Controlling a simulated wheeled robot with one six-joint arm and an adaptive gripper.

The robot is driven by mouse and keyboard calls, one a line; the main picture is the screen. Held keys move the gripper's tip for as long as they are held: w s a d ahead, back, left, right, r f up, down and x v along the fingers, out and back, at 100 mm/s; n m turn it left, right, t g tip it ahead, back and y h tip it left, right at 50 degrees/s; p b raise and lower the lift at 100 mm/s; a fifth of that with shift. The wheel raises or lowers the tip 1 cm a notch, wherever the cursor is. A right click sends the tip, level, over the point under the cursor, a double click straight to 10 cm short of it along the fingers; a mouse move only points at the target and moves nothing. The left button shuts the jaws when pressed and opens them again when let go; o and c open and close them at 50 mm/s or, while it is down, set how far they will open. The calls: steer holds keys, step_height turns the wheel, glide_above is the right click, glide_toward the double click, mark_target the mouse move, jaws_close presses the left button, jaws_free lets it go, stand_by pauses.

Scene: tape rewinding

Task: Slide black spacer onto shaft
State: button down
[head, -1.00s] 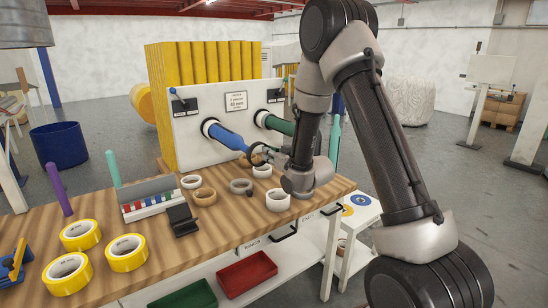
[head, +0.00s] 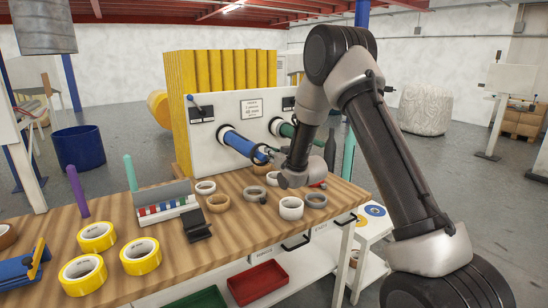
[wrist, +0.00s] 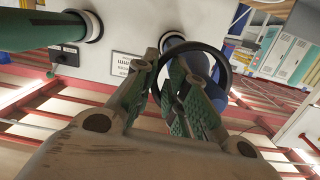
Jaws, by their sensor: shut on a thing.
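The black spacer (wrist: 229,72) is a thin dark ring in the wrist view. My gripper (wrist: 165,65), with green finger pads, is shut on one side of its rim. The blue shaft (head: 238,142) sticks out of the white panel towards my gripper (head: 270,155) in the head view. In the wrist view the blue shaft (wrist: 176,42) shows behind and within the ring. The fingers partly cover both, and I cannot tell whether the spacer is around the shaft or just before its end. In the head view the spacer is too small to make out clearly.
A green shaft (head: 286,129) sticks out beside the blue one. Below them, several tape rolls and rings, such as a white ring (head: 291,208), lie on the wooden table (head: 235,235).

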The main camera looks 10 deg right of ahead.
stand_by(0.4)
steer(key=shift+s+a+f, duration=0.1)
steer(key=shift+a+f, duration=0.05)
steer(key=shift+f, duration=0.45)
steer(key=shift+a+f, duration=0.15)
steer(key=shift+f, duration=0.4)
steer(key=c, duration=1.4)
jaws_free()
steer(key=shift+d, duration=0.1)
steer(key=shift+o, duration=0.2)
steer(key=shift+a+r, duration=0.1)
steer(key=shift+a, duration=0.1)
steer(key=v, duration=1.2)
steer(key=shift+d, duration=0.2)
